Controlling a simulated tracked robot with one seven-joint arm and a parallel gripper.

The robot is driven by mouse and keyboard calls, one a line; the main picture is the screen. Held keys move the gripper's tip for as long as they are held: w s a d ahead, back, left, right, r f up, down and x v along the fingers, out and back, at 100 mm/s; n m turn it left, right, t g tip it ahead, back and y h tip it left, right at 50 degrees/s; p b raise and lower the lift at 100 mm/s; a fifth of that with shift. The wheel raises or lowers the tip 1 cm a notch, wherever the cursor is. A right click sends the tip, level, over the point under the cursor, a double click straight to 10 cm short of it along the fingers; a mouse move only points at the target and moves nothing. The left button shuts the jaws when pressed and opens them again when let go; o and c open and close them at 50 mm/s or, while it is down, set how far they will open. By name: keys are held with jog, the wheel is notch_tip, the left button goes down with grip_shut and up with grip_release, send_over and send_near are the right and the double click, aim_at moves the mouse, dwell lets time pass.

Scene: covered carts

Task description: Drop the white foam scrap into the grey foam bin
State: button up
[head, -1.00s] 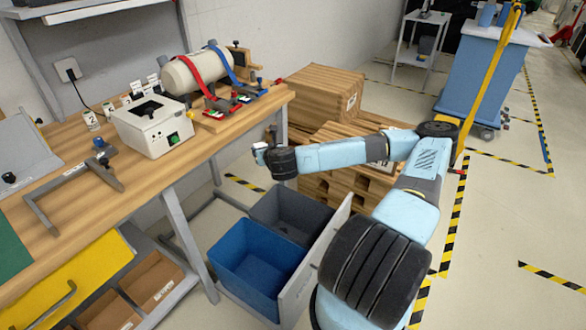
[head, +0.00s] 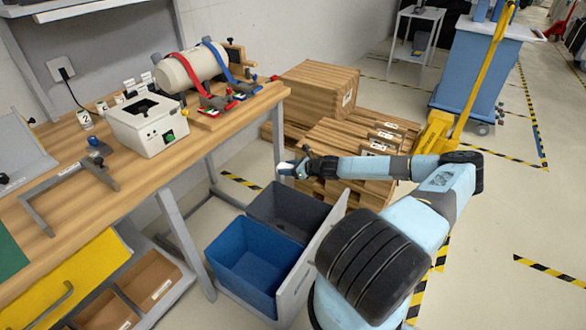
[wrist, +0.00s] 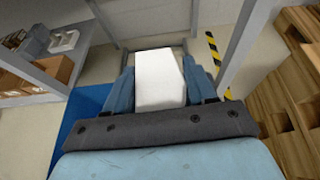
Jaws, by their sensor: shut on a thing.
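My gripper (head: 288,169) is shut on the white foam scrap (wrist: 160,80), a pale block between its two blue fingers in the wrist view. In the head view the scrap (head: 284,170) is a small white patch at the fingertips. The grey foam bin (head: 290,208) stands on the floor frame by the bench, open at the top and dark inside. My gripper is held higher than the bin and appears near its far end in the picture. I cannot tell whether the scrap is directly over the opening.
A blue bin (head: 255,262) adjoins the grey one on the near side; its blue also shows in the wrist view (wrist: 72,125). A light panel (head: 312,258) stands along their right side. The wooden bench (head: 140,180) is on the left, and wooden pallets (head: 345,150) stand behind.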

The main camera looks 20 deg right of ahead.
jog(key=shift+d+f, duration=0.2)
jog(key=shift+d, duration=0.45)
jog(key=shift+d+f, duration=0.2)
jog(key=shift+d, duration=0.45)
jog(key=shift+s+f, duration=0.1)
jog(key=shift+f, duration=2.8)
jog(key=o, duration=1.1)
jog(key=v, duration=1.3)
jog(key=shift+s+d+r, duration=0.15)
jog(key=shift+s+d, duration=0.05)
jog(key=shift+d, duration=0.1)
